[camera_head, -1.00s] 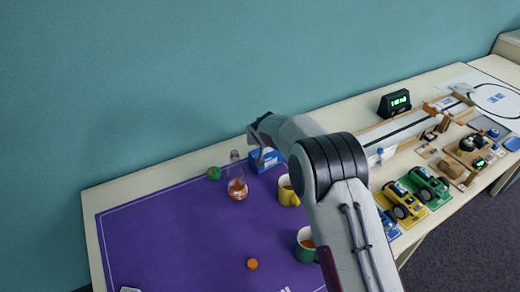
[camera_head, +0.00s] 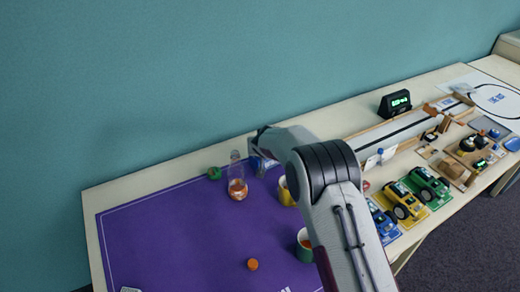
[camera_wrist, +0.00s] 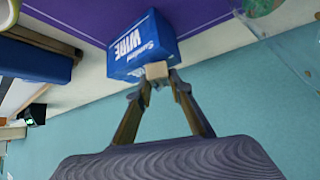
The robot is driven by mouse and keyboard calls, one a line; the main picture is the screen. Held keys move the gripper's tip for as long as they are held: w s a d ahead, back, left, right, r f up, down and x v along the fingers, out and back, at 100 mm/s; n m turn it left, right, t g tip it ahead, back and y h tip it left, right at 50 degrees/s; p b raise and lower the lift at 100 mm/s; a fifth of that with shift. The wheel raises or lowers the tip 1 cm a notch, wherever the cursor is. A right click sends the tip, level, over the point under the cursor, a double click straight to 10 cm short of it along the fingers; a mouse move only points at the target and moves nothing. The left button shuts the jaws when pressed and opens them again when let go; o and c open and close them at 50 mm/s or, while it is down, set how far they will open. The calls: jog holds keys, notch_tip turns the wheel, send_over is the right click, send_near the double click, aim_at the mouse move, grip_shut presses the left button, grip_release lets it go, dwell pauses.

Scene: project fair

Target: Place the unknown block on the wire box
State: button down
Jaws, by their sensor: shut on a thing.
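The unknown block (camera_wrist: 157,70) is a small plain tan block in the wrist view. My gripper (camera_wrist: 158,80) is shut on it, with a fingertip on each side. The wire box (camera_wrist: 140,45) is blue with white "WIRE" lettering and appears upside down in the wrist view. The block overlaps the box's edge in that view; I cannot tell whether they touch. In the head view, the wire box (camera_head: 263,165) shows only in part at the back of the purple mat, and my arm hides the block and the fingers.
A clear flask (camera_head: 237,188) with orange contents and a green ball-like item (camera_head: 214,173) stand left of the box. A yellow mug (camera_head: 287,193) and a green mug (camera_head: 305,245) are nearer. An orange disc (camera_head: 252,264) lies on the mostly bare purple mat (camera_head: 170,235).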

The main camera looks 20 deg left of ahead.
jog(key=shift+f, duration=0.25)
jog(key=shift+f, duration=0.15)
jog(key=c, duration=1.8)
grip_release()
jog(key=shift+r, duration=0.2)
jog(key=shift+s+d+r, duration=0.1)
jog(key=shift+s+r, duration=0.2)
jog(key=shift+v, duration=5.55)
